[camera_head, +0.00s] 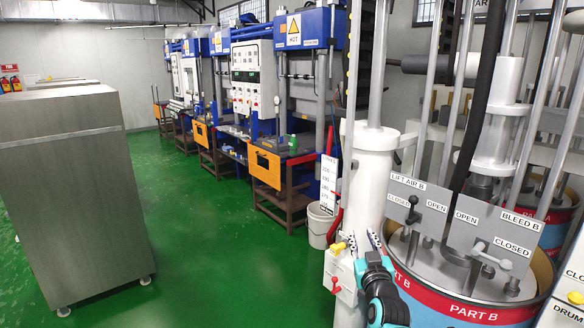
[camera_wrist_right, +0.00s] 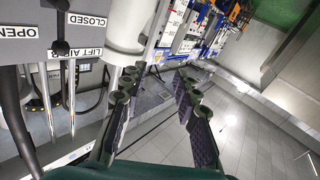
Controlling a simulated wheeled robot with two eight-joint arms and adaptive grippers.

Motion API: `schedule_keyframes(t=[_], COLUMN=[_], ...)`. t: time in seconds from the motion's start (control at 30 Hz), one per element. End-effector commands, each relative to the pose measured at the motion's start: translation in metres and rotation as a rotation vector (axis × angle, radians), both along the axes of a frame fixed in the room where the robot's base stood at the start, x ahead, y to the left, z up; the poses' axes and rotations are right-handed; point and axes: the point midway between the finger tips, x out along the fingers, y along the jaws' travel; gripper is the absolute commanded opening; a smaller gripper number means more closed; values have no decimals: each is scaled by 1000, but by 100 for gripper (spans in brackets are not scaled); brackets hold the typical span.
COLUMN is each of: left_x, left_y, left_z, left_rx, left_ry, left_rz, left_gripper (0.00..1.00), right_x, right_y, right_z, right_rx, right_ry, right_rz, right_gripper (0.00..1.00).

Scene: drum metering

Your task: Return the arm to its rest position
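My right gripper (camera_head: 358,243) is low in the head view, in front of the white column and left of the Part B drum (camera_head: 468,312). In the right wrist view its two dark fingers (camera_wrist_right: 158,82) are spread apart with nothing between them. The turquoise right arm (camera_head: 384,292) comes up from the bottom edge. My left gripper is not in view.
The white column (camera_head: 368,185) with a red-handled valve (camera_head: 336,288) is close beside the gripper. The BLEED B handle (camera_head: 490,258) sits further right. A white bucket (camera_head: 320,226) and blue presses (camera_head: 308,65) stand behind. A grey cabinet (camera_head: 75,190) is at left; green floor between is clear.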

Motion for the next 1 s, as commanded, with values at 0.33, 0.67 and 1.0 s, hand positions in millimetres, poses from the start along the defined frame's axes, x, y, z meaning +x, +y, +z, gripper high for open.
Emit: schedule_keyframes(t=[0.33, 0.67, 1.0], left_x=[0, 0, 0], left_y=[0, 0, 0], left_z=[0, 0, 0], left_rx=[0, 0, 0], left_ry=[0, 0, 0], left_rz=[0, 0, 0], left_gripper=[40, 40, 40], right_x=[-179, -314, -326], right_y=[23, 12, 10], right_z=[-100, -181, -188], right_rx=[89, 138, 142], right_ry=[582, 942, 976], right_rz=[56, -34, -47], right_gripper=[30, 30, 30])
